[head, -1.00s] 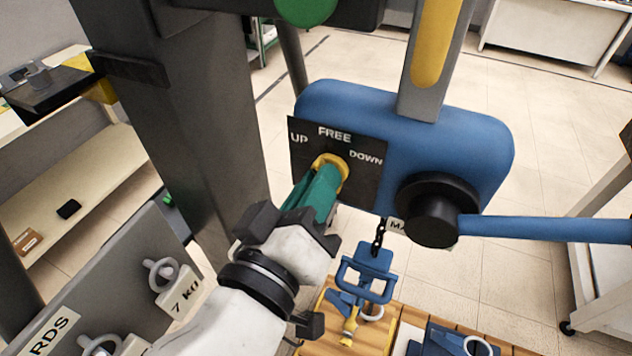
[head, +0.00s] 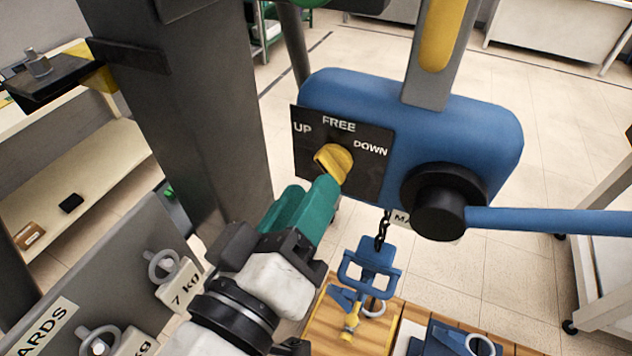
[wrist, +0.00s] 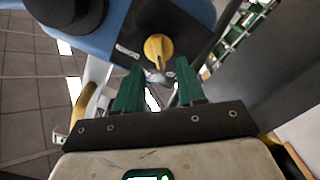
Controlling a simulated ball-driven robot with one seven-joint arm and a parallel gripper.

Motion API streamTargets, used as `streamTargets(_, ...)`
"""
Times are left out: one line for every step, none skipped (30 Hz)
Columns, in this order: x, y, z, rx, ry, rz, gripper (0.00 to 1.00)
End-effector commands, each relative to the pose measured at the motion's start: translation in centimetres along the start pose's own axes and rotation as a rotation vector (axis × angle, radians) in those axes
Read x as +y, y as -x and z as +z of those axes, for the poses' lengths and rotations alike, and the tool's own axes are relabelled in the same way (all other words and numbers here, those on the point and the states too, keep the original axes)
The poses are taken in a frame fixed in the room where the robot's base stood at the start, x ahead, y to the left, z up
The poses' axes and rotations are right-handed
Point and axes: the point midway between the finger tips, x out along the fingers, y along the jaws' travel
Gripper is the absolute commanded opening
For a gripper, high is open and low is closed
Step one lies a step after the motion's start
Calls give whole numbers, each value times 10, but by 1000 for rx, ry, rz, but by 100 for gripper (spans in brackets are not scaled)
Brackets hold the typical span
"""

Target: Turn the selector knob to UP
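The yellow selector knob (head: 335,163) sits on a dark plate (head: 372,168) marked UP, FREE and DOWN, on the blue hoist body (head: 460,125). I cannot tell for certain which label the knob points at. The knob is not held.
A black hub with a blue lever (head: 550,221) sticks out right of the plate. A grey post (head: 180,120) stands to the left. A chain with a blue hook block (head: 372,268) hangs below, over a wooden surface. A grey board with rings (head: 120,270) is at lower left.

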Motion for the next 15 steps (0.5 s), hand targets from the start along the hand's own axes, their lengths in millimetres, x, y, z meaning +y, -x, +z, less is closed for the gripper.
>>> streamTargets(-2, 11, 1, 3, -3, -3, 39)
streamTargets(-2, 17, 1, 4, -3, -4, 39)
streamTargets(-2, 25, 1, 3, -3, -3, 39)
streamTargets(-2, 31, 1, 4, -2, -3, 39)
streamTargets(-2, 36, 1, 3, -2, -3, 39)
streamTargets(-2, 43, 1, 3, -2, -2, 39)
streamTargets(-2, 48, 1, 3, -3, -2, 39)
streamTargets(-2, 52, 1, 2, -3, -3, 39)
streamTargets(-2, 57, 0, 3, -3, -2, 39)
streamTargets(-1, 60, 0, 2, -2, -1, 39)
streamTargets(-1, 63, 0, 1, -2, -1, 39)
streamTargets(-1, 66, 0, 1, -1, -1, 39)
streamTargets(-1, 68, 0, 1, -1, -1, 39)
streamTargets(-1, 69, 0, 1, -1, -1, 39)
streamTargets(0, 70, 0, 1, -1, -1, 39)
